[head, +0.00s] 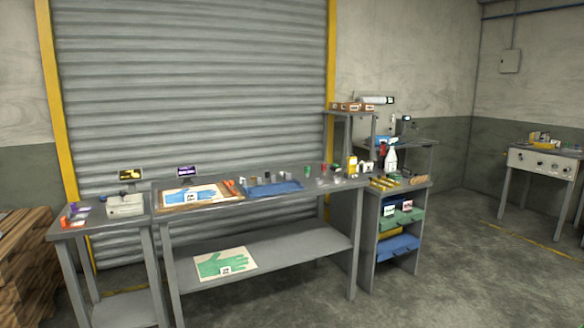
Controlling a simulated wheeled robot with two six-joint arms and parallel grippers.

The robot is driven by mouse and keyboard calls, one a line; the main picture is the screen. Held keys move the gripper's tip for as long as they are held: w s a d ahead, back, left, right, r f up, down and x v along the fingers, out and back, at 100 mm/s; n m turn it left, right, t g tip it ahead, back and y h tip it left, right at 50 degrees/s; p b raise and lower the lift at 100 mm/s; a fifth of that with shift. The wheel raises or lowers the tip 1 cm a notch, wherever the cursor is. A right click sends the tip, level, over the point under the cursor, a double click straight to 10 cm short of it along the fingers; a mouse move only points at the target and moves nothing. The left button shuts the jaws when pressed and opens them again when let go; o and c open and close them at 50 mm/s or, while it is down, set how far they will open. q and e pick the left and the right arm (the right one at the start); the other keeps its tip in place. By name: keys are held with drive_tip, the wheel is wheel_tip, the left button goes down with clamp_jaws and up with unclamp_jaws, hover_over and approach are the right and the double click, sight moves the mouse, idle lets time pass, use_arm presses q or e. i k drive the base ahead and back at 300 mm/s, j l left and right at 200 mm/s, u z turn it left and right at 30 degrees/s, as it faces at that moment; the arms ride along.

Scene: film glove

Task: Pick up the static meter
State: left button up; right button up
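I cannot tell for sure which thing is the static meter; no readable label names it. A pale box-shaped device (125,206) with a dark part on top sits on the small left table. Two small dark display signs, one with yellowish text (130,175) and one with purple text (187,172), stand at the back of the tables. Several small items, too small to identify, stand on the long bench. Neither of my grippers shows in the head view.
A shelf unit (370,240) stands right, wooden pallets (25,255) left. Floor at front right is clear.

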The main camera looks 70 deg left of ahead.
sight(352, 159)
drive_tip(key=u, duration=2.05)
